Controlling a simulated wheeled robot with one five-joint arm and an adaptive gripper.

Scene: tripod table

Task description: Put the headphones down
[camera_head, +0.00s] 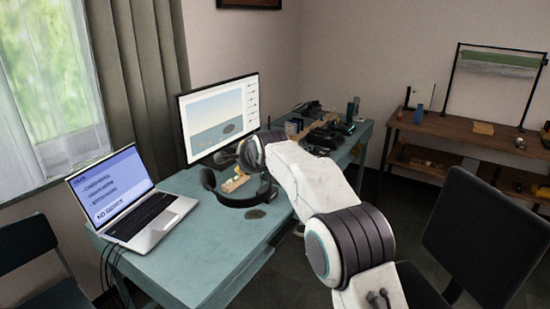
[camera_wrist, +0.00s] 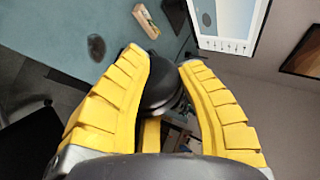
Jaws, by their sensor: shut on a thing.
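The black headphones (camera_head: 238,201) show as a dark curved band above or on the teal desk (camera_head: 205,250), in front of the monitor. I cannot tell whether they touch the desktop. In the wrist view, my gripper (camera_wrist: 162,60) has its two yellow ribbed fingers shut on a dark rounded part of the headphones (camera_wrist: 160,92). The rest of them is hidden behind the fingers and palm. In the head view, my white arm reaches in from the lower right and its dark end is over the headphones; the fingertips are hard to make out there.
A laptop (camera_head: 125,195) stands open at the desk's left, and a monitor (camera_head: 220,115) at the back. A small wooden block (camera_wrist: 146,20) and a dark oval patch (camera_wrist: 96,47) are nearby. Clutter fills the far right end. The front desktop is clear. A dark chair (camera_head: 485,235) stands right.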

